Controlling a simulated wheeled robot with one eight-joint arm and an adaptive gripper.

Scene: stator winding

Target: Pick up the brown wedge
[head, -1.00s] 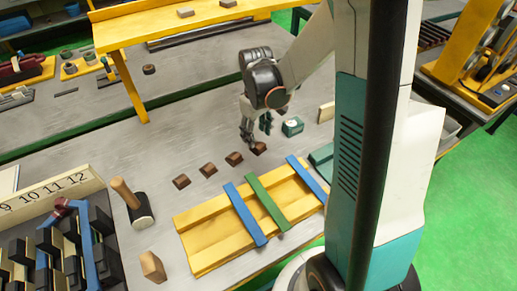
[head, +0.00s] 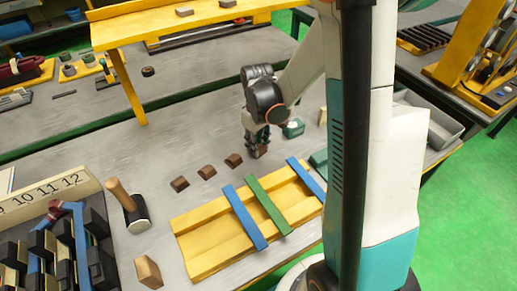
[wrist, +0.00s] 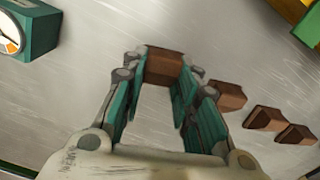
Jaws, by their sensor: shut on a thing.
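My gripper (head: 257,146) points down at the grey bench and is shut on a brown wedge (wrist: 163,66). In the wrist view this wedge sits between the two fingertips. In the head view the fingers mostly hide it, and I cannot tell whether it still touches the bench. Three more brown wedges lie in a row to the left in the head view: one nearest my gripper (head: 234,160), one in the middle (head: 207,171) and one farthest (head: 180,184). They show to the right of the gripper in the wrist view (wrist: 228,95).
A teal box with a dial (head: 293,128) stands close to the right of my gripper. A yellow tray (head: 205,245) with blue and green bars lies in front. A mallet (head: 128,203) and a tan block (head: 148,272) are at the left. A yellow shelf (head: 180,22) stands behind.

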